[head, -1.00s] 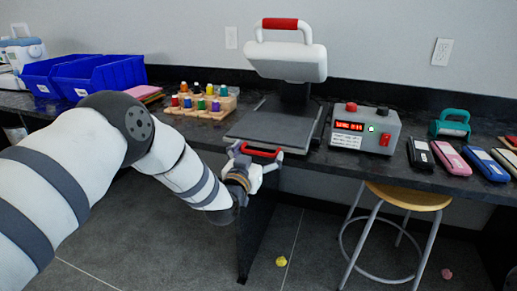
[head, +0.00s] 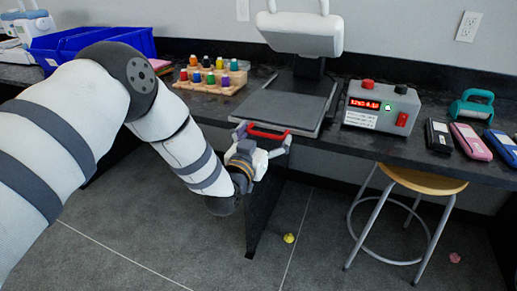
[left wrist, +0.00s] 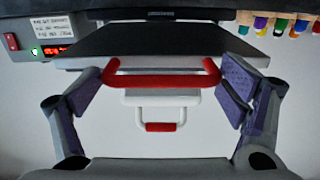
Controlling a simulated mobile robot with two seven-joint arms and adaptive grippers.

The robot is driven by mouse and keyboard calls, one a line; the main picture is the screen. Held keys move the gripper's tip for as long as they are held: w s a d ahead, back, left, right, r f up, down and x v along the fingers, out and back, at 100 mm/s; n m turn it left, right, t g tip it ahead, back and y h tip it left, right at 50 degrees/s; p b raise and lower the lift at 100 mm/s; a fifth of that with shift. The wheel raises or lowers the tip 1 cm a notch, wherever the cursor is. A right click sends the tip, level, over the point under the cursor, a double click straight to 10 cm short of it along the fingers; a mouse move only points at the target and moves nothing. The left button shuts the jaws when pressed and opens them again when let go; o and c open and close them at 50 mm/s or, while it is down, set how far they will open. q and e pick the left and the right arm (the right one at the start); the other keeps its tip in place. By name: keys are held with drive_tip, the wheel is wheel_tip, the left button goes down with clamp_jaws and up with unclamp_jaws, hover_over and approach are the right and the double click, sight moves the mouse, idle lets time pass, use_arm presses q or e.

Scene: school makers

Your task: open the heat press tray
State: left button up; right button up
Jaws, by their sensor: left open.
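The heat press (head: 305,45) stands on the dark bench with its white upper part raised above a flat dark tray (head: 290,108). A red tray handle (head: 267,133) sticks out at the tray's front edge. My left gripper (head: 262,138) is at that handle, with one finger at each end. In the left wrist view, my left gripper (left wrist: 160,88) is open, and its pads stand apart from both sides of the red handle (left wrist: 160,80). The tray (left wrist: 150,40) shows behind the handle, and the raised part (left wrist: 160,100) below it. My right gripper is not seen.
A control box (head: 380,107) with a red display stands right of the press. A rack of thread spools (head: 210,80) and blue bins (head: 75,45) are to the left. A stool (head: 422,180) stands under the bench edge, and a small yellow thing (head: 289,238) lies on the floor.

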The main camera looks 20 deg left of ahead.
use_arm(q)
drive_tip(key=s+r+p, duration=0.2)
drive_tip(key=s+p, duration=0.2)
drive_tip(key=s, duration=0.7)
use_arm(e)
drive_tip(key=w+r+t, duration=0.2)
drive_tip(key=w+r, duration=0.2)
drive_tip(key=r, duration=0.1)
use_arm(q)
drive_tip(key=w+b, duration=0.1)
drive_tip(key=w, duration=0.2)
drive_tip(key=w+f, duration=0.1)
drive_tip(key=w, duration=0.3)
drive_tip(key=w+f+b, duration=0.1)
drive_tip(key=w, duration=0.3)
drive_tip(key=shift+f+b, duration=0.15)
drive_tip(key=shift+b, duration=0.2)
drive_tip(key=shift+w, duration=0.2)
drive_tip(key=c, duration=1.3)
drive_tip(key=shift+w+d+b, duration=0.1)
drive_tip(key=shift+w+b, duration=0.35)
drive_tip(key=shift+w, duration=0.65)
drive_tip(key=shift+c, duration=0.2)
drive_tip(key=o, duration=1.3)
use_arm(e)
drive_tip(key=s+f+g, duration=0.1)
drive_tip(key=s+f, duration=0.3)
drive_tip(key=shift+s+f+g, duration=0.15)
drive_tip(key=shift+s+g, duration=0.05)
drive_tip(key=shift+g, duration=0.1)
